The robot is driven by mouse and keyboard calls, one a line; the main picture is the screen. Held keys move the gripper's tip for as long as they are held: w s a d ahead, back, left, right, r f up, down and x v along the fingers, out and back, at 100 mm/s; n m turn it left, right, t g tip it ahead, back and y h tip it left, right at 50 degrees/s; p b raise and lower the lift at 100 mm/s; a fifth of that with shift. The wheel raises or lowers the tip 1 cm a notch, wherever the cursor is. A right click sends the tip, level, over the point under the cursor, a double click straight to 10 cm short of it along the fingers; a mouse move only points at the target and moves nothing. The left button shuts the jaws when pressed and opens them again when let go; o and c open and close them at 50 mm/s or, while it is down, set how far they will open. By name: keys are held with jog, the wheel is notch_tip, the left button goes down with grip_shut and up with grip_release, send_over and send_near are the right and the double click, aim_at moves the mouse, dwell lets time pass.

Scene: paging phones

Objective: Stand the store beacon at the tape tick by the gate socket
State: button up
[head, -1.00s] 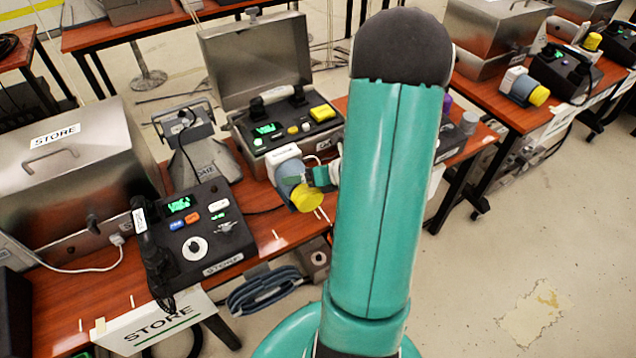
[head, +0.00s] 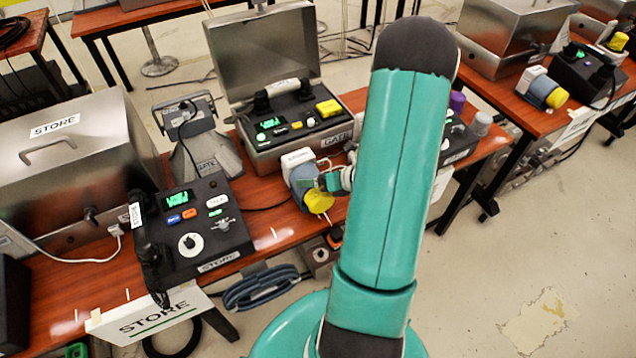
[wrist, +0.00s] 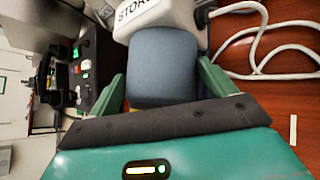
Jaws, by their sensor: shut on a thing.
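The store beacon has a white base, a blue-grey body (head: 300,181) and a yellow cap. My gripper (head: 318,183) is shut around its body, above the table near the GATE case. The beacon is tilted well over, its cap toward the front. In the wrist view its body (wrist: 163,72) sits between the green fingers, and its white base carries a partly cut STORE label. I cannot tell whether it touches the table. A pale tape tick (wrist: 293,130) lies on the wood at right in the wrist view. I cannot clearly make out the gate socket.
The open GATE case (head: 280,150) stands just behind the beacon. A black STORE phone (head: 215,245) and a metal STORE case (head: 65,175) are at left. White cable (wrist: 265,35) loops beside the beacon. A purple-topped item (head: 457,101) stands right of my arm.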

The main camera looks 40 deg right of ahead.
jog(key=shift+a+f, duration=0.15)
jog(key=shift+f, duration=1)
jog(key=shift+f, duration=0.1)
jog(key=o, duration=1.9)
jog(key=shift+o, duration=0.2)
